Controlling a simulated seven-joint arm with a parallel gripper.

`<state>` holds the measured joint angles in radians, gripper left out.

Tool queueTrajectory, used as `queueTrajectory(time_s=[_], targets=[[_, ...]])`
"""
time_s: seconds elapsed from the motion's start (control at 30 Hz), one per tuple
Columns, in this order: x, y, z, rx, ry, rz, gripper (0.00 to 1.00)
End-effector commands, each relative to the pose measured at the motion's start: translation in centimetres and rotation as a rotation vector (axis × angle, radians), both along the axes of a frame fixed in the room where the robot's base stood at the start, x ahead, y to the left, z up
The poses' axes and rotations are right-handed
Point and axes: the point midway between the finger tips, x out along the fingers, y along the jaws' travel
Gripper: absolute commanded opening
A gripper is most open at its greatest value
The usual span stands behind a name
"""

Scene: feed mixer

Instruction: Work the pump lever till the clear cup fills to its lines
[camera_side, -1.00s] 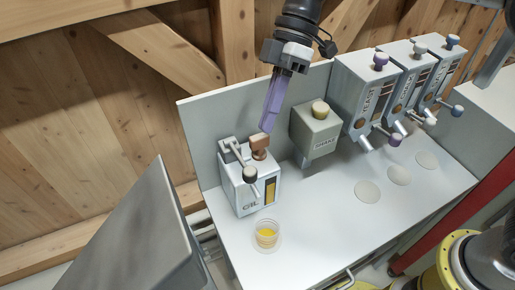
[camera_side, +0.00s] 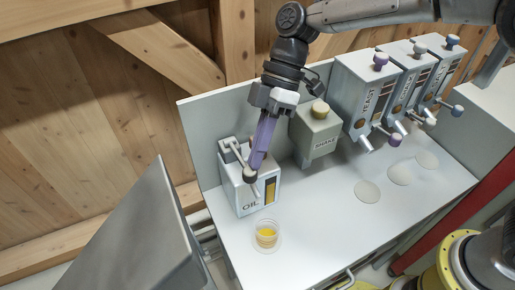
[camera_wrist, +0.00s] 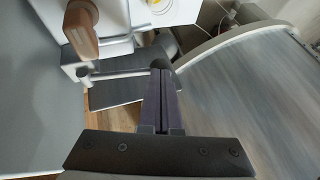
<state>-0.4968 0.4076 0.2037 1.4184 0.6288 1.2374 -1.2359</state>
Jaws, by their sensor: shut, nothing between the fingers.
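The oil pump box (camera_side: 246,198), a pale block marked OIL with a yellow level window, stands at the left of the white counter. Its lever, a thin rod with a dark ball knob (camera_side: 250,174), sticks out over the front; the rod (camera_wrist: 118,73) and knob (camera_wrist: 161,64) also show in the wrist view. My gripper (camera_side: 252,164) is shut and empty, its purple fingertips at the knob, seemingly touching its top. In the wrist view the fingers (camera_wrist: 160,98) lie together just below the knob. The clear cup (camera_side: 267,236) stands before the box, with yellow oil in it.
A SHAKE box (camera_side: 315,135) and several dispensers (camera_side: 365,95) stand to the right. Pale discs (camera_side: 367,191) lie on the clear counter (camera_side: 320,220). A grey panel (camera_side: 140,235) rises at the left. A brown wooden piece (camera_wrist: 82,30) shows in the wrist view.

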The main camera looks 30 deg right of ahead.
Motion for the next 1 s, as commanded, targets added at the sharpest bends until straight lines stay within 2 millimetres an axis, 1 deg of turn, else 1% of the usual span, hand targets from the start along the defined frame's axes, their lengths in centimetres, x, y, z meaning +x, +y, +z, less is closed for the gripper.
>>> queueTrajectory(time_s=[0.27,0.6,0.77,1.0], targets=[[-0.7,0.0,-0.9,0.001,-0.113,0.001,0.0],[-1.4,0.0,-3.3,0.0,-0.357,0.003,0.0],[-1.5,0.0,-4.3,-0.001,-0.451,0.002,0.0],[-1.3,0.0,-5.2,-0.001,-0.45,0.0,0.0]])
